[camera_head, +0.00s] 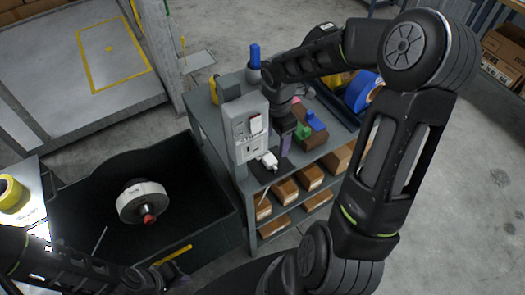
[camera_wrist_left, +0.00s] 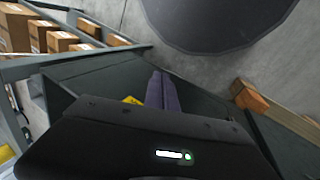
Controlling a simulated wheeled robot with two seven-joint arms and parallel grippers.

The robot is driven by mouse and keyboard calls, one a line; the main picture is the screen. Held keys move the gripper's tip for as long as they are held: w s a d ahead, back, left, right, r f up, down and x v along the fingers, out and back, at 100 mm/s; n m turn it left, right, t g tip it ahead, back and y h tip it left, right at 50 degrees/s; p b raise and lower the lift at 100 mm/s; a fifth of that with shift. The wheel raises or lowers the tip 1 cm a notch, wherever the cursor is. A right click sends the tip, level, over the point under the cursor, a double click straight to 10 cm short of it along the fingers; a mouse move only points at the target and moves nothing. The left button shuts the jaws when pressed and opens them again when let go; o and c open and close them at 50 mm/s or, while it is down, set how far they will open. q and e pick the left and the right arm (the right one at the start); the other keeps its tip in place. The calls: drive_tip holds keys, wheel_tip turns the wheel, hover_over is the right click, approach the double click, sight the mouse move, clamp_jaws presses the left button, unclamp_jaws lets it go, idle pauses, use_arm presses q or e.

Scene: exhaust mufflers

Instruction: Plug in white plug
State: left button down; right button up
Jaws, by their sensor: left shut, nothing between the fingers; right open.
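The white plug (camera_head: 268,160) lies on the top of the grey cart, at the foot of an upright grey box with a socket panel (camera_head: 249,132). The panel's front has white fittings; their detail is too small to tell. My right gripper (camera_head: 286,145) is open and reaches down over the cart, just right of the plug; its fingers are partly hidden and contact cannot be told. My left gripper (camera_head: 178,254) is shut and empty, low at the left over the black bin's edge. Its purple fingers show together in the left wrist view (camera_wrist_left: 161,92).
A black bin (camera_head: 100,180) holds a white round part with a red end (camera_head: 143,202). Cardboard boxes (camera_head: 285,192) fill the shelves below.

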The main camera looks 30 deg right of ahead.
sight(274, 157)
drive_tip(key=shift+w, duration=0.15)
drive_tip(key=shift+f, duration=1.3)
drive_tip(key=shift+f, duration=2.6)
drive_tip(key=shift+c, duration=0.5)
